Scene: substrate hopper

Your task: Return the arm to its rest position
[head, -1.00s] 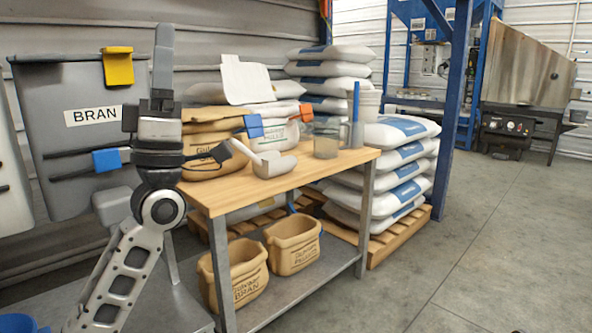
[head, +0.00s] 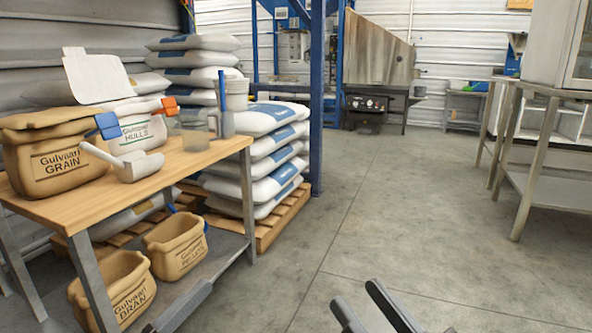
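My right gripper (head: 358,294) reaches in at the bottom edge, right of centre. Its two dark fingers stand apart with nothing between them, over bare floor. A single dark bar (head: 182,304) at the bottom left, right of the bran bag, looks like part of my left gripper; the rest is cut off by the frame edge, so its opening does not show. A white scoop (head: 138,166) lies on the wooden bench top (head: 85,200), apart from both grippers.
A grain bag (head: 62,160) and a hulls bag (head: 140,130) stand on the bench. A bran bag (head: 118,290) and a second bag (head: 178,248) sit on its lower shelf. Stacked sacks (head: 265,150) stand behind. A metal table (head: 550,188) is at right. The middle floor is clear.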

